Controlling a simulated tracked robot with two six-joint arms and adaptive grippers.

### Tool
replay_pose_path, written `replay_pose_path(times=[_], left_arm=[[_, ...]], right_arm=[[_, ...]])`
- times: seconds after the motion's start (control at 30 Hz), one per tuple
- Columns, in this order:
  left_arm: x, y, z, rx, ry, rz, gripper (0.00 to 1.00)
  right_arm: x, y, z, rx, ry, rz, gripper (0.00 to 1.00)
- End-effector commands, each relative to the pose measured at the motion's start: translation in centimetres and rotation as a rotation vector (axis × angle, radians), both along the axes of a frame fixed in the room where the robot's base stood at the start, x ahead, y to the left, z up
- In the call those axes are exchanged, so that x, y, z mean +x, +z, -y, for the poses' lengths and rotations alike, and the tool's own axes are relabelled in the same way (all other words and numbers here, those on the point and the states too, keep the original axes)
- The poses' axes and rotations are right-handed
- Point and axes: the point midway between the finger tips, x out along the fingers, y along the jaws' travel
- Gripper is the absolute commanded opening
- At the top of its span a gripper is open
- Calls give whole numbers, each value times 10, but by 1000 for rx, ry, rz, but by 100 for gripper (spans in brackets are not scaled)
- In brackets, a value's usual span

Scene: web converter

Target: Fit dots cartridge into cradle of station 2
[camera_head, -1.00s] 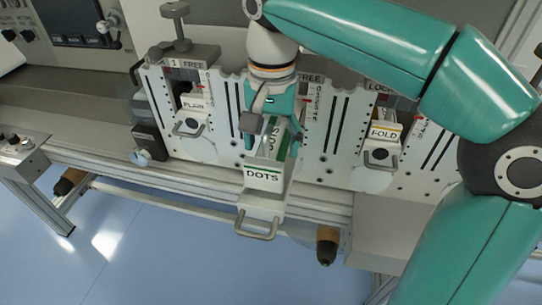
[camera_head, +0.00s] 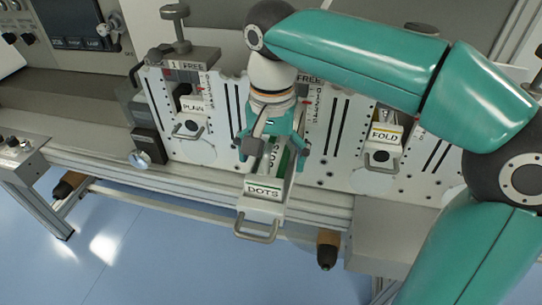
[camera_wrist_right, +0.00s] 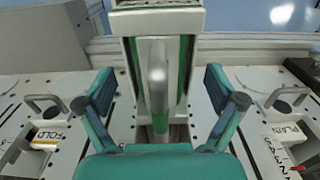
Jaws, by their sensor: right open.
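The dots cartridge (camera_head: 263,188), a pale box with a white "DOTS" label and green stripes, lies in the pulled-out cradle (camera_head: 262,210) of station 2, whose handle (camera_head: 256,236) sticks out in front. I cannot tell if it is fully seated. My right gripper (camera_head: 272,152) is above its rear part, open, with one finger on each side. The right wrist view shows gaps between the cartridge (camera_wrist_right: 188,60) and both fingertips of the right gripper (camera_wrist_right: 165,92). A grey grip bar (camera_wrist_right: 157,75) stands between them. My left gripper is out of view.
The "PLAIN" cartridge (camera_head: 192,107) is at station 1 on the left, and the "FOLD" cartridge (camera_head: 385,134) is at the right. A clamp knob (camera_head: 174,12) rises at station 1. A brown-ended roller (camera_head: 328,248) is below the front rail. The floor in front is clear.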

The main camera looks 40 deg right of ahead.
Motion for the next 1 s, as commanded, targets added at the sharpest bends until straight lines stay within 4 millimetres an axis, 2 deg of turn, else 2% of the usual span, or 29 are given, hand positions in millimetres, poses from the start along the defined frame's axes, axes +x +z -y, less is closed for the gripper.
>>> replay_pose_path(times=[0.27,0.37,0.7,0.83,1.0], left_arm=[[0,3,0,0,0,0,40],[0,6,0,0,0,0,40],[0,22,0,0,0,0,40],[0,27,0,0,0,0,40],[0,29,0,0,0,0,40]], right_arm=[[0,9,0,0,0,1,93],[1,23,0,0,0,4,93],[1,92,0,0,-1,4,93],[1,110,0,0,-1,1,93],[0,122,1,0,-2,0,93]])
